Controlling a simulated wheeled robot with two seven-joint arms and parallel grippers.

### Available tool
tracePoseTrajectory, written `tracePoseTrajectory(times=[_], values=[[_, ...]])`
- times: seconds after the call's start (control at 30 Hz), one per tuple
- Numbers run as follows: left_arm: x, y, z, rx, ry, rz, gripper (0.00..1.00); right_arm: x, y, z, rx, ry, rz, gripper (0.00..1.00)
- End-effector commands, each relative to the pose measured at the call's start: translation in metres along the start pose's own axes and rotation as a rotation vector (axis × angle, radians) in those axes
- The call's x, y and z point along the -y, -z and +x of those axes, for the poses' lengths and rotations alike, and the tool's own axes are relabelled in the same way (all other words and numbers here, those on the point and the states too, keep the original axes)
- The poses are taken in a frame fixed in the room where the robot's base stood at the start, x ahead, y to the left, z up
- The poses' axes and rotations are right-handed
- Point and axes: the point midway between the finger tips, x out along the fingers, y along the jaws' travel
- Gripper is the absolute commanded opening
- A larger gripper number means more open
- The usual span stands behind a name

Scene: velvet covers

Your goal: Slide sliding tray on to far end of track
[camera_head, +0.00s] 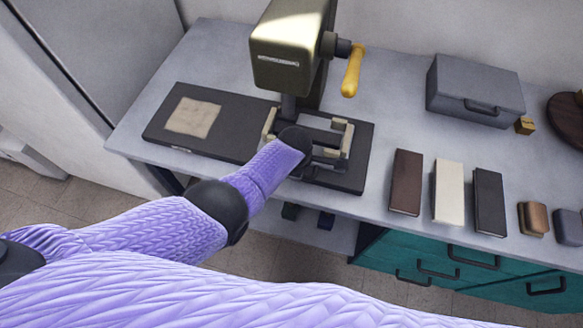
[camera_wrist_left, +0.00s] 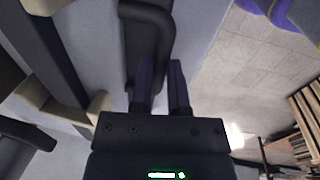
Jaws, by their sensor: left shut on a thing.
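The sliding tray (camera_head: 347,139), a dark frame with cream corner pieces, sits on the right part of a long dark track board (camera_head: 222,148), below the press head. Its cream corners (camera_wrist_left: 97,106) show at the left of the left wrist view. My left gripper (camera_wrist_left: 162,68) is at the tray's front side, its two dark fingers shut on a dark bar handle (camera_wrist_left: 160,15). In the head view my wrist hides the fingers and part of the tray. My right gripper is not in view.
The press (camera_head: 285,50) stands over the track, with a yellow-handled crank (camera_head: 352,72) at its right. A beige patch (camera_head: 193,116) lies on the track's left part. Right of the track are a brown block (camera_head: 405,182), other blocks and a grey box (camera_head: 474,90).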

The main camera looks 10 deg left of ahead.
Motion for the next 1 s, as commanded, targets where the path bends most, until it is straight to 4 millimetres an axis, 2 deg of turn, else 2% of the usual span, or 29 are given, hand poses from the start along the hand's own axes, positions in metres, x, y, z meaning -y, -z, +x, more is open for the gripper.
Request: tracePoseTrajectory(times=[0.2,0.23,0.4,0.63,0.7,0.77,0.9,1.0], values=[[0.001,-0.003,0.0,0.008,0.001,-0.001,0.0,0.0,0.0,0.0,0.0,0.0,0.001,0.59],[0.001,-0.003,0.0,0.009,0.001,-0.001,0.22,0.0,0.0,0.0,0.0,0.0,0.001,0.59],[0.0,-0.003,0.0,0.007,0.001,-0.001,0.55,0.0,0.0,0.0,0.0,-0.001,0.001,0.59],[0.0,-0.002,0.0,0.005,0.0,-0.001,0.55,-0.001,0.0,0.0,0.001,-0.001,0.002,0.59],[0.0,-0.002,-0.006,0.005,0.0,-0.001,0.55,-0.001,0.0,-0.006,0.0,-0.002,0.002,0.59],[-0.001,-0.002,-0.019,0.005,0.0,0.0,0.55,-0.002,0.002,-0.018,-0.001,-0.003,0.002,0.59],[-0.002,-0.002,-0.06,0.007,-0.002,-0.002,0.55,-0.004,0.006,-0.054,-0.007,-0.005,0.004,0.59],[-0.002,-0.002,-0.083,0.008,-0.002,-0.001,0.55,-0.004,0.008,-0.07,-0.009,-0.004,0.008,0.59]])
